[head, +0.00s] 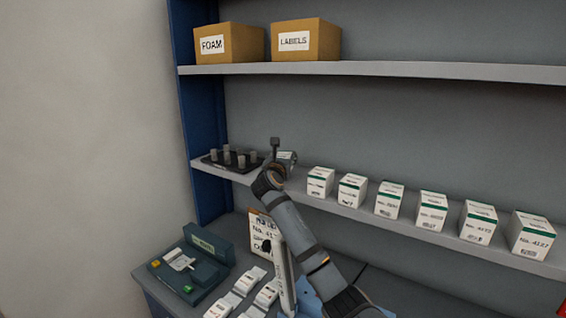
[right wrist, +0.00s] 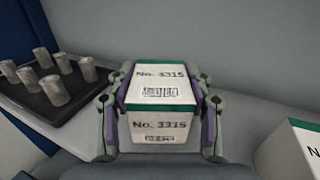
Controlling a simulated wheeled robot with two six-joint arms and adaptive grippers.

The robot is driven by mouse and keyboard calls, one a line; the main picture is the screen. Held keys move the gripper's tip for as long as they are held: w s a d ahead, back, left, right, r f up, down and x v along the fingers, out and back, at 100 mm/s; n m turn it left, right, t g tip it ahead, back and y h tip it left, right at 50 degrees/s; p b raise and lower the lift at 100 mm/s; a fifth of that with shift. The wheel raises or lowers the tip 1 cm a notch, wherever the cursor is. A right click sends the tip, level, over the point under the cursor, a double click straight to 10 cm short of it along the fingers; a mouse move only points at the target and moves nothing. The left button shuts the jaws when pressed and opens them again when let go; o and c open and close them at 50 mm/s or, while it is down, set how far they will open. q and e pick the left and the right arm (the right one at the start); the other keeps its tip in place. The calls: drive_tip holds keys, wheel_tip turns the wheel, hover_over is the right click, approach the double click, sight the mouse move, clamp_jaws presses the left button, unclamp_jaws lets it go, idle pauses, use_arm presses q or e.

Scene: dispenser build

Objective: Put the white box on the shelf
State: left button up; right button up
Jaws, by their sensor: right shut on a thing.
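A white box with a green band, marked No. 3315 (right wrist: 158,90), sits between the two fingers of my right gripper (right wrist: 160,112) in the right wrist view. The fingers press on its left and right sides. In the head view my right gripper (head: 279,158) is at the middle shelf (head: 345,208), between a dark tray and the row of boxes. Only a small part of the held box (head: 288,155) shows there, behind the gripper. The box appears upright at the shelf; I cannot tell whether its base touches it. My left gripper is not in view.
The dark tray (head: 213,161) with several grey cylinders stands left of the held box. Several white boxes with green bands (head: 320,182) stand in a row to the right. Cardboard boxes (head: 306,40) are on the upper shelf. A dark device (head: 205,257) and packets (head: 250,280) lie below.

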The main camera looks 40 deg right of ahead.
drive_tip(key=shift+f, duration=1.15)
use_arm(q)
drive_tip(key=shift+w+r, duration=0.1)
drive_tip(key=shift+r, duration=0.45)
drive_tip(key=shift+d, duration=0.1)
use_arm(e)
drive_tip(key=o, duration=1.5)
drive_tip(key=shift+f, duration=0.1)
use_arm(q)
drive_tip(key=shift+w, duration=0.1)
use_arm(e)
drive_tip(key=shift+a, duration=0.1)
